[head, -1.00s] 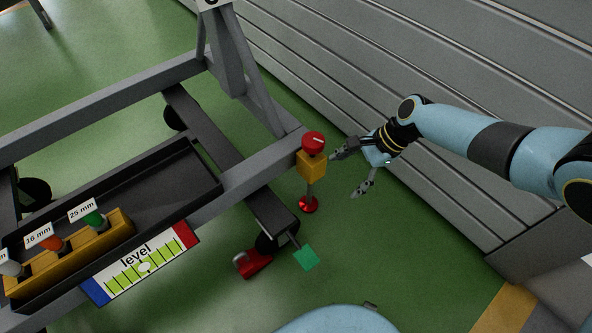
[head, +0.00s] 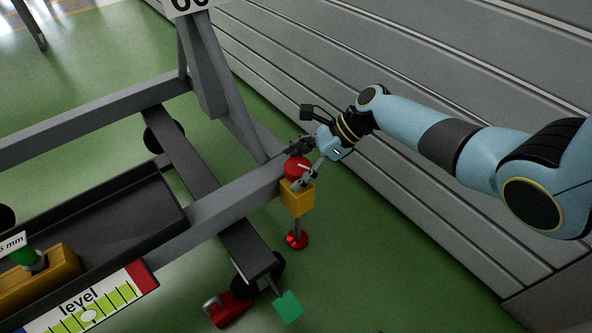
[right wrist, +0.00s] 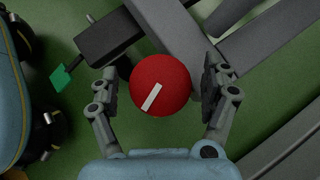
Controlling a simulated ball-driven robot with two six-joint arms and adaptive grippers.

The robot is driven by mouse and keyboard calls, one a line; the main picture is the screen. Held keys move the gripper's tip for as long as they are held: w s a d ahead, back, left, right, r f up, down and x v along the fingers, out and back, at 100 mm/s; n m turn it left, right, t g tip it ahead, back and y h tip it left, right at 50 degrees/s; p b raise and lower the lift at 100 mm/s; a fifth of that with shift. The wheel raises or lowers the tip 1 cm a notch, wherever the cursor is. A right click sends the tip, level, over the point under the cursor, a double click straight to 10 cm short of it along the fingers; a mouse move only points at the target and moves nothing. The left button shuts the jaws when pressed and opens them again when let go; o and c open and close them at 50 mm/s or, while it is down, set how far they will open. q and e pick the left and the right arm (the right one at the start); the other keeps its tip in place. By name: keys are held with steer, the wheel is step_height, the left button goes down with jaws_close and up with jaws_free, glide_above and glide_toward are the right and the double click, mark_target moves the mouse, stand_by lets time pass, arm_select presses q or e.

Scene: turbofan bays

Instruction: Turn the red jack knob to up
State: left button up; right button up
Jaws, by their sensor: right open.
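The red jack knob (head: 297,168) sits on top of a yellow block (head: 297,198) at the corner of the grey frame. It is round with a white pointer line, and it also shows in the right wrist view (right wrist: 160,84). There the white line slants from lower left to upper right. My right gripper (head: 303,164) is at the knob, with one finger on each side of it. In the right wrist view the open fingers (right wrist: 160,88) flank the knob with small gaps visible. My left gripper is not in view.
A level gauge (head: 88,307) with blue and red ends is on the frame's side. A black tray (head: 120,222) holds a yellow rack with a green-topped piece. A jack foot (head: 297,240), a green tag (head: 289,306) and grey slatted wall (head: 400,70) are nearby.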

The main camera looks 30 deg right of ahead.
steer(key=shift+a, duration=0.1)
steer(key=c, duration=1.2)
steer(key=shift+n+g, duration=0.3)
steer(key=shift+n, duration=0.1)
